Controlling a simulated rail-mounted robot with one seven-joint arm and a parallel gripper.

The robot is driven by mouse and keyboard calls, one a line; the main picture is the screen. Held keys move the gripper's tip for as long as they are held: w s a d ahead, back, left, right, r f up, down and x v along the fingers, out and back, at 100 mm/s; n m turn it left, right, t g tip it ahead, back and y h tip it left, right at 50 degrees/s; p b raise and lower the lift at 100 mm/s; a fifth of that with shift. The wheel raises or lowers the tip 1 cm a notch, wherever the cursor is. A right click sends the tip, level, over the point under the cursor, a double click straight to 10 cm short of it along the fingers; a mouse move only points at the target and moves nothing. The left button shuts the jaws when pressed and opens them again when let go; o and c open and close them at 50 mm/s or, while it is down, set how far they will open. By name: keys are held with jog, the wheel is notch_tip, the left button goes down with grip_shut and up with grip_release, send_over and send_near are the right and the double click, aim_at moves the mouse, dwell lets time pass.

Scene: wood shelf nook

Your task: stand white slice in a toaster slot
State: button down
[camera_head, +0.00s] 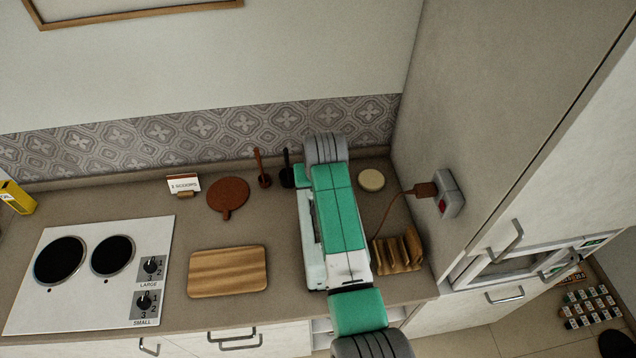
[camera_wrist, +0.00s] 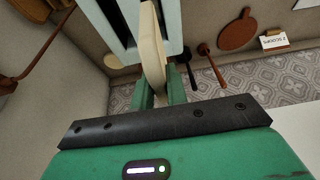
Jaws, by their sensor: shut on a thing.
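The white slice (camera_wrist: 152,50) is a thin cream slab standing on edge between the green fingers of my gripper (camera_wrist: 159,92), which is shut on it. Its far end reaches up the wrist view, in front of the pale blue toaster (camera_wrist: 173,22) and its dark slot (camera_wrist: 121,24). I cannot tell whether its edge is inside the slot. In the head view the toaster (camera_head: 313,268) stands on the counter, largely covered by my green and white arm. The slice and fingertips are hidden there.
A wooden rack (camera_head: 410,246) and a pale round disc (camera_head: 371,180) stand right of the toaster, near the cord and wall socket (camera_head: 448,195). Left are a wooden board (camera_head: 228,272), a red-brown round board (camera_head: 228,194), two upright utensils (camera_head: 262,172) and a hob (camera_head: 85,310).

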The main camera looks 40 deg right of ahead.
jog(key=shift+f+b, duration=2.1)
jog(key=shift+f, duration=0.6)
jog(key=shift+f+b, duration=1.1)
jog(key=shift+f, duration=1)
jog(key=c, duration=1.3)
grip_release()
jog(key=shift+r, duration=0.1)
notch_tip(320, 180, up, 8)
jog(key=p, duration=0.7)
